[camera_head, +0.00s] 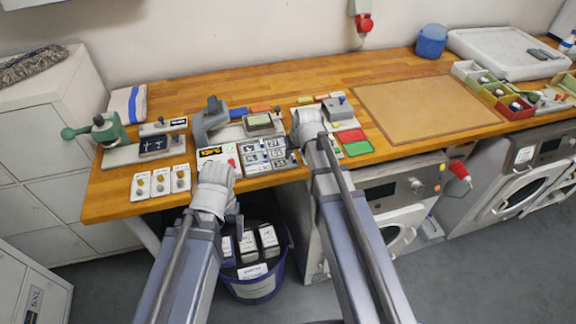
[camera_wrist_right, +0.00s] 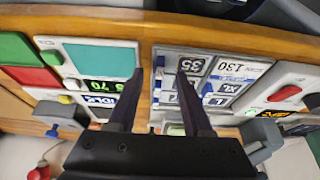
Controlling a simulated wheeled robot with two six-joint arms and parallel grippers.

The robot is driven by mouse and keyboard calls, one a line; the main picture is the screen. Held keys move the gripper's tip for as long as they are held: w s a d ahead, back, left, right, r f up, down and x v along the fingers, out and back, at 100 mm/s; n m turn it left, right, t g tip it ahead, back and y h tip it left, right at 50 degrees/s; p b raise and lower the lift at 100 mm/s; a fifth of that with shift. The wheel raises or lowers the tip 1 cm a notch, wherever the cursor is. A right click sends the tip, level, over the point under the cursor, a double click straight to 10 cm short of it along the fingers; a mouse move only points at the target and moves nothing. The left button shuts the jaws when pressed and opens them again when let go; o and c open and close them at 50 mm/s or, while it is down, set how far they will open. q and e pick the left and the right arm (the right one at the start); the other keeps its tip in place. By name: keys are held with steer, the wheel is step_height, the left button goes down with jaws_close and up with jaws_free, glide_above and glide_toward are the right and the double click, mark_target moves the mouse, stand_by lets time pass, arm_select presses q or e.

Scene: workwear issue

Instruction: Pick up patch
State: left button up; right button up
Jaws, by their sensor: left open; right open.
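Several dark size patches with white print sit in a grey compartment tray (camera_head: 243,168) near the front of the wooden table. In the right wrist view, one reads 35 (camera_wrist_right: 192,64) and another reads XL (camera_wrist_right: 230,87). My right gripper (camera_wrist_right: 160,76) is open, with nothing between its fingers. Its fingers are over the left edge of the tray, one beside the 35 patch; I cannot tell whether they touch. In the head view, my right gripper (camera_head: 305,126) is just right of the tray. My left gripper (camera_head: 217,173) is left of the tray, its fingertips hard to make out.
A red and green pad (camera_head: 357,148) lies right of my right gripper. A green-handled press (camera_head: 108,130) and three white cards (camera_head: 160,182) stand at the left. A blue bin (camera_head: 257,289) is below the table edge. A brown mat (camera_head: 425,110) is clear.

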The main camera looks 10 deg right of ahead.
steer(key=b+x, duration=0.1)
steer(key=x, duration=0.1)
steer(key=shift+w+f, duration=0.1)
steer(key=shift+f, duration=0.15)
steer(key=shift+r, duration=0.1)
jaws_close()
